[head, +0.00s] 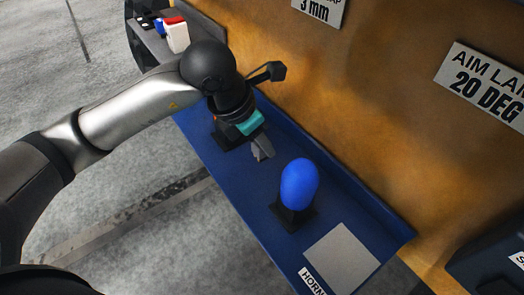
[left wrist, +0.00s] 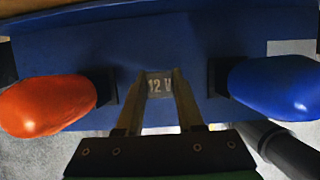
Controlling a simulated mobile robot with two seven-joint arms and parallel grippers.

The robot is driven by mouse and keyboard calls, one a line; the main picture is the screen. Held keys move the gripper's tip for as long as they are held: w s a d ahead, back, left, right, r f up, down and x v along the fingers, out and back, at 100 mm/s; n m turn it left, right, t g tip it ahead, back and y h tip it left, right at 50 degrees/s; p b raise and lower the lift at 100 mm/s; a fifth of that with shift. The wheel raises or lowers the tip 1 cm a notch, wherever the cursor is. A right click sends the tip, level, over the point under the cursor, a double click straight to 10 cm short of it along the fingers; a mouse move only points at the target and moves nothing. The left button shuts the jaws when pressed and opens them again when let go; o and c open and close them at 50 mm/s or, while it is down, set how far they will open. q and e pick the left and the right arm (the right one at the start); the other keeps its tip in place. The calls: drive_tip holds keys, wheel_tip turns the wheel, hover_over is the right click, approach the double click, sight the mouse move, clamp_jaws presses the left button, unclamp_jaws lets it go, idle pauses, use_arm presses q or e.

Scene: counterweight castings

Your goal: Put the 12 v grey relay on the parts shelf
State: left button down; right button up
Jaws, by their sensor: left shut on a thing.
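My left gripper (head: 262,149) is shut on the grey relay (left wrist: 159,85), whose "12 V" marking shows between the fingers in the left wrist view. The relay is over the blue shelf (head: 235,195); I cannot tell whether it touches the surface. In the head view the relay cannot be told apart from the fingers. No label naming the parts shelf is readable. My right gripper is not in view.
A blue rounded horn (head: 299,185) on a black base stands right of the gripper. An orange one (left wrist: 48,105) stands on the other side. A grey plate (head: 341,259) lies at the shelf's near end, by a "HORN" label (head: 312,281). A far bench (head: 150,38) holds small items.

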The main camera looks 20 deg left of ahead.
sight(262, 153)
use_arm(q)
wheel_tip(262, 153, down, 4)
drive_tip(key=shift+w+f, duration=0.1)
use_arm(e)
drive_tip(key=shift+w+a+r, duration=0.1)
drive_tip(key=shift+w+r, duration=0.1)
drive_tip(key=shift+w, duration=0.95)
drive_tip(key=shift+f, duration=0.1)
use_arm(q)
drive_tip(key=c, duration=1)
unclamp_jaws()
drive_tip(key=shift+f, duration=0.1)
drive_tip(key=o, duration=0.5)
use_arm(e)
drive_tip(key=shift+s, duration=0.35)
use_arm(q)
drive_tip(key=shift+r, duration=0.2)
drive_tip(key=v, duration=1.2)
drive_tip(key=shift+b, duration=0.35)
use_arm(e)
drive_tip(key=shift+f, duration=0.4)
